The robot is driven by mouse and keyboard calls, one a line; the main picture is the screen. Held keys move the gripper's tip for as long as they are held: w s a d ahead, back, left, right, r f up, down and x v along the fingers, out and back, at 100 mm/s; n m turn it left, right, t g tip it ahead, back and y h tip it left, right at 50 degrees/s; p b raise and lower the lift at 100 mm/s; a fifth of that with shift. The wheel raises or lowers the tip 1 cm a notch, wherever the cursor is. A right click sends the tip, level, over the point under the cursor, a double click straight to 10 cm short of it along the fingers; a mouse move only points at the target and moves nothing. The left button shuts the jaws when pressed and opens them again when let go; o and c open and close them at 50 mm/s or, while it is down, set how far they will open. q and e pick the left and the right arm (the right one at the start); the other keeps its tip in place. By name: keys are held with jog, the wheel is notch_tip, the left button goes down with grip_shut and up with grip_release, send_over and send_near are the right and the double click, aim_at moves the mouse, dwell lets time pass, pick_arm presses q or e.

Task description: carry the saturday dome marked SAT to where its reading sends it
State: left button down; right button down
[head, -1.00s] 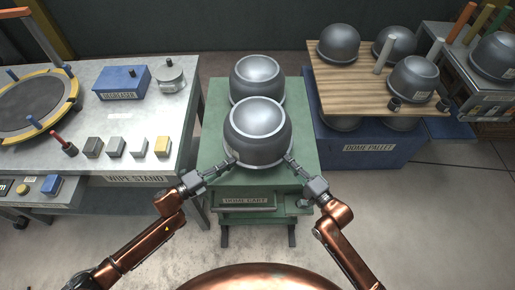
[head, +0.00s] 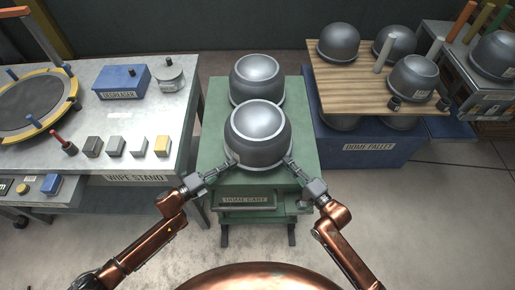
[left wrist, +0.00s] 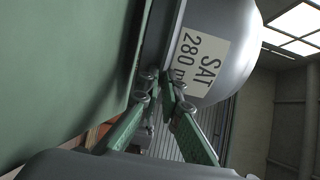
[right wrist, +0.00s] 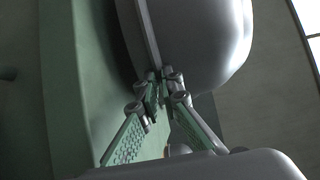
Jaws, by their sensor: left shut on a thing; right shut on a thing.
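The SAT dome (head: 257,130) is a grey metal dome at the front of the green dome cart (head: 304,130). In the left wrist view its pale label (left wrist: 195,58) reads "SAT" and "280 m"; the rest is hidden by a finger. My left gripper (head: 235,163) is shut on the dome's rim at the front left. My right gripper (head: 288,162) is shut on the rim at the front right, which also shows in the right wrist view (right wrist: 163,78). I cannot tell whether the rim touches the cart top.
A second dome (head: 256,78) stands just behind on the cart. The wipe stand (head: 130,177) is at left with a degreaser box (head: 121,82) and several small blocks. The dome pallet (head: 368,148) at right holds several domes, with a post (head: 383,56) among them.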

pick_arm(q)
jog(key=c, duration=2.6)
grip_release()
pick_arm(e)
jog(key=c, duration=2.6)
grip_release()
pick_arm(q)
jog(key=o, duration=0.5)
pick_arm(e)
jog(key=o, duration=0.5)
jog(key=shift+r, duration=0.1)
pick_arm(q)
jog(key=shift+o, duration=0.3)
jog(key=o, duration=0.4)
jog(key=shift+c, duration=0.2)
jog(key=shift+a, duration=0.1)
jog(key=v, duration=1.1)
jog(key=shift+s+a, duration=0.2)
jog(key=shift+a, duration=0.15)
pick_arm(e)
jog(key=shift+o, duration=0.3)
